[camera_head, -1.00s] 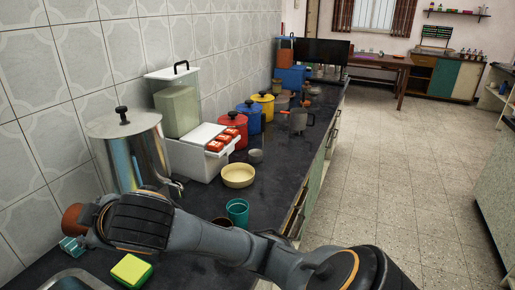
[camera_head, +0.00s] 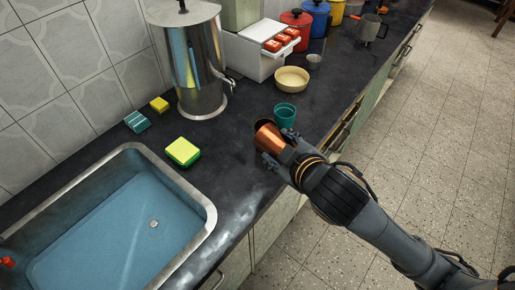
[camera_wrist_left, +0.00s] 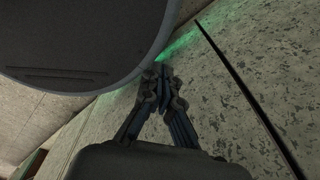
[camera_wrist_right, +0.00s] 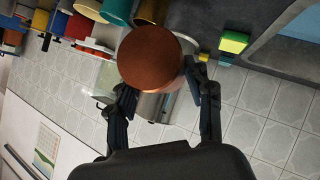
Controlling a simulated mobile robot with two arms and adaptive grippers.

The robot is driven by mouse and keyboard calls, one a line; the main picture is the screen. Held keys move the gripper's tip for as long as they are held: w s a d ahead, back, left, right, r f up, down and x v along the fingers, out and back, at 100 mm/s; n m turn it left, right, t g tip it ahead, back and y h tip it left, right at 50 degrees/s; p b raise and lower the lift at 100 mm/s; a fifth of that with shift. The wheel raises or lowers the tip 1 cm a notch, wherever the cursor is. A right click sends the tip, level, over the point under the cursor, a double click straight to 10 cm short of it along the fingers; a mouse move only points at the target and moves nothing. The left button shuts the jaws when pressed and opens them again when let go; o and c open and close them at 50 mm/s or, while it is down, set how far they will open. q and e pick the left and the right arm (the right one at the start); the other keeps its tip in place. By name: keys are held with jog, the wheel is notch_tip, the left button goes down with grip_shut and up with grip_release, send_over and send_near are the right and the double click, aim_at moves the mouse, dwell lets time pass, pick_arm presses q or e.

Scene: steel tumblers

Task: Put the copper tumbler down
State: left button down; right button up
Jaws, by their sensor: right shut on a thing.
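The copper tumbler (camera_head: 269,140) is in my right gripper (camera_head: 282,150), at the counter's front part near the teal cup (camera_head: 285,115). It also shows in the right wrist view (camera_wrist_right: 150,58), filling the space between the two fingers of my right gripper (camera_wrist_right: 163,90). A dark round opening shows just behind it in the head view; whether it is the tumbler's mouth or another cup, I cannot tell. Whether the tumbler touches the counter is unclear. My left gripper (camera_wrist_left: 166,76) shows only in its wrist view, fingertips together with nothing visible between them.
The sink (camera_head: 130,230) is at the left. A yellow-green sponge (camera_head: 183,152), a teal brush-like item (camera_head: 137,121) and a steel urn (camera_head: 193,62) stand beyond it. A cream bowl (camera_head: 292,79) is behind the teal cup. Bare counter (camera_head: 228,165) lies left of the right gripper.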

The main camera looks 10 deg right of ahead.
jog(key=s+a+f+n+y+p, duration=0.1)
jog(key=s+a, duration=0.3)
jog(key=x, duration=0.5)
jog(key=d+f+x, duration=0.1)
jog(key=x, duration=0.5)
jog(key=d+f+x, duration=0.1)
jog(key=x, duration=0.4)
jog(key=shift+s+f+p, duration=0.1)
jog(key=shift+f+p, duration=0.05)
jog(key=shift+p, duration=0.25)
jog(key=shift+f, duration=1.7)
jog(key=o, duration=0.8)
jog(key=shift+f, duration=0.2)
jog(key=o, duration=0.5)
jog(key=shift+r, duration=0.1)
